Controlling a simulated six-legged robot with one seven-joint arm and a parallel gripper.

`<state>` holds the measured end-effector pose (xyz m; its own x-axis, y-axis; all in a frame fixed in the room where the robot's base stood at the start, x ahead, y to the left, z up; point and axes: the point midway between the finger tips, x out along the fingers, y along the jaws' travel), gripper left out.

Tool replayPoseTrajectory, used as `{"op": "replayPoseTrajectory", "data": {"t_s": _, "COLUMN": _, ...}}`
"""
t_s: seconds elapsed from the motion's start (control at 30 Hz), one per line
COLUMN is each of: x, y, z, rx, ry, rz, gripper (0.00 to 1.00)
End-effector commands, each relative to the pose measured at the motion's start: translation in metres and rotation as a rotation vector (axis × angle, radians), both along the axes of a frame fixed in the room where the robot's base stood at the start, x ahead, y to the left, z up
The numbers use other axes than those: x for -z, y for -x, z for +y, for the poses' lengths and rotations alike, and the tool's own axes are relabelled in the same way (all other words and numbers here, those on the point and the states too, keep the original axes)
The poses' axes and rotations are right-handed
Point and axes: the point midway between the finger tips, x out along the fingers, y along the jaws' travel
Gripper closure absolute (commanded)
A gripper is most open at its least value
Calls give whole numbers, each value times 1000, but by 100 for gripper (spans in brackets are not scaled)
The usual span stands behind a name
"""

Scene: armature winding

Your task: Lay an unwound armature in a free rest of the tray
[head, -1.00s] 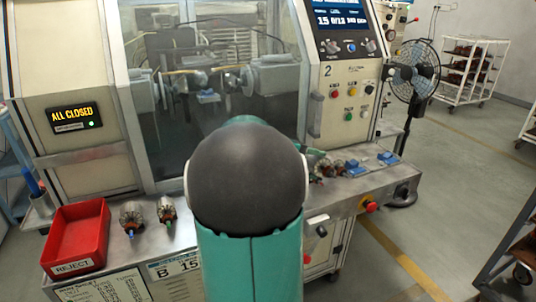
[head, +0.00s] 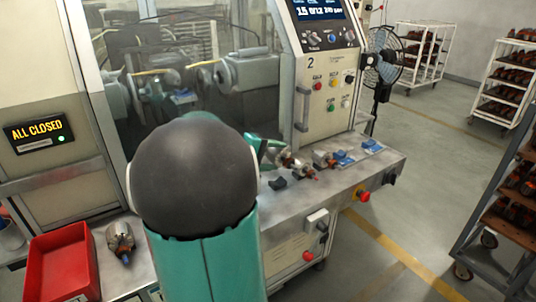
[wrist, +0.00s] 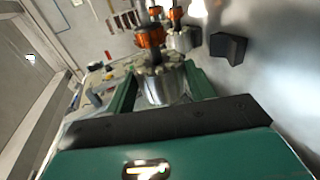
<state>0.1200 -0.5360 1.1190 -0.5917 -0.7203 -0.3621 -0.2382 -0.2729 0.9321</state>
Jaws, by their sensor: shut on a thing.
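My gripper (wrist: 160,88) is shut on an armature (wrist: 166,84) with a bare-looking steel core, its shaft and orange end pointing away from the wrist. In the head view the green fingers and this armature (head: 289,160) are over the machine's front ledge, just right of my arm. A second armature (head: 324,160) lies to its right, and shows in the wrist view (wrist: 181,38) beyond the held one. Blue rests (head: 342,158) stand farther right. A dark rest-like block (head: 277,183) stands in front of the held armature; it also shows in the wrist view (wrist: 228,47).
Another armature (head: 120,240) lies on the left of the ledge beside a red bin (head: 62,262). The machine's window (head: 170,95) and control panel (head: 328,75) rise behind. My arm hides the middle of the ledge.

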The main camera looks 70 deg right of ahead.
Motion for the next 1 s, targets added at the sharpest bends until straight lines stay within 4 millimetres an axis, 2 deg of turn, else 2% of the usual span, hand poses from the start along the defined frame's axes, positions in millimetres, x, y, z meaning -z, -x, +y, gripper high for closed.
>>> {"op": "replayPoseTrajectory", "data": {"t_s": 0.6, "x": 51, "y": -1, "z": 0, "rx": -1, "ry": -2, "rz": 4, "gripper": 83}}
{"op": "replayPoseTrajectory", "data": {"t_s": 1.0, "x": 65, "y": -2, "z": 1, "rx": 0, "ry": -4, "rz": 1, "gripper": 83}}
